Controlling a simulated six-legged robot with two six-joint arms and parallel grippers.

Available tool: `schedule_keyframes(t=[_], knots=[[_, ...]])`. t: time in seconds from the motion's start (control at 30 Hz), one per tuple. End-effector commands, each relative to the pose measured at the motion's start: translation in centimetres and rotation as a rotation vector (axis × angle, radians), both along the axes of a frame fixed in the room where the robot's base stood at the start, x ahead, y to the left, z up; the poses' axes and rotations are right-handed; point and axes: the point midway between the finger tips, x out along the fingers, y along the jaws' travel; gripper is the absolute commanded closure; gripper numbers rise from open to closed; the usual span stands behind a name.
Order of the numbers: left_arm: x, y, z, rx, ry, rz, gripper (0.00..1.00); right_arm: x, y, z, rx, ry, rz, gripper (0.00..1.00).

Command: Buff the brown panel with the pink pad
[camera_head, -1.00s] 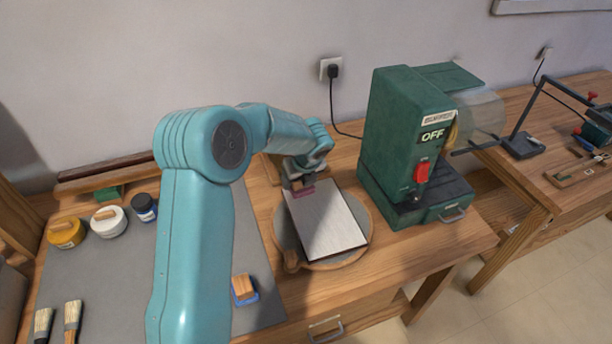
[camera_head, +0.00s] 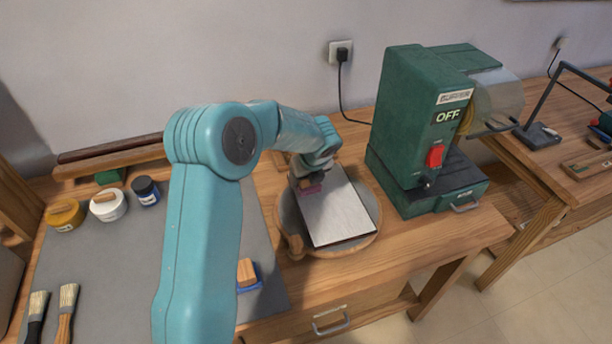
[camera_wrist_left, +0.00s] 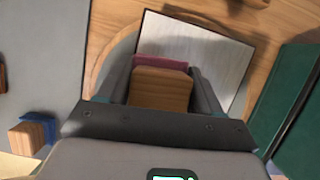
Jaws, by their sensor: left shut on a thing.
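The panel (camera_head: 342,218) is a flat rectangle with a pale grey, streaked top and a dark edge; I see no brown on its face. It lies on a round wooden-rimmed turntable (camera_head: 371,233). My left gripper (camera_head: 309,181) is over the panel's far left part, shut on the wooden handle of the pink pad (camera_head: 313,189). In the left wrist view the wooden handle (camera_wrist_left: 160,90) sits between both fingers, with the pink pad (camera_wrist_left: 162,62) beyond it over the panel (camera_wrist_left: 195,48). Contact between pad and panel is hard to tell. My right gripper is out of view.
A green buffer machine (camera_head: 410,120) marked OFF stands right of the turntable. On the grey mat (camera_head: 120,250) at left are several jars, two brushes (camera_head: 66,310) and a wooden-handled blue pad (camera_head: 247,275). The bench front is bare.

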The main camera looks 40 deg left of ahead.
Motion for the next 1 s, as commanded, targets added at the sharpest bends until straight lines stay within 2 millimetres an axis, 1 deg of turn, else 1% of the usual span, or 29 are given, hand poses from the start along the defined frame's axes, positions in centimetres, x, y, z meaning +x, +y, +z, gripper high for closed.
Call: schedule_keyframes(t=[0.27, 1.0], knots=[[0.0, 0.0, -0.2, 0.0, 0.0, 0.0, 0.59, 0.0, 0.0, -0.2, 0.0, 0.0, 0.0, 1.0], [0.0, 0.0, -1.7, 0.0, 0.001, 0.0, 0.59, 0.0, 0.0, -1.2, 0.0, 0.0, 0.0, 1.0]])
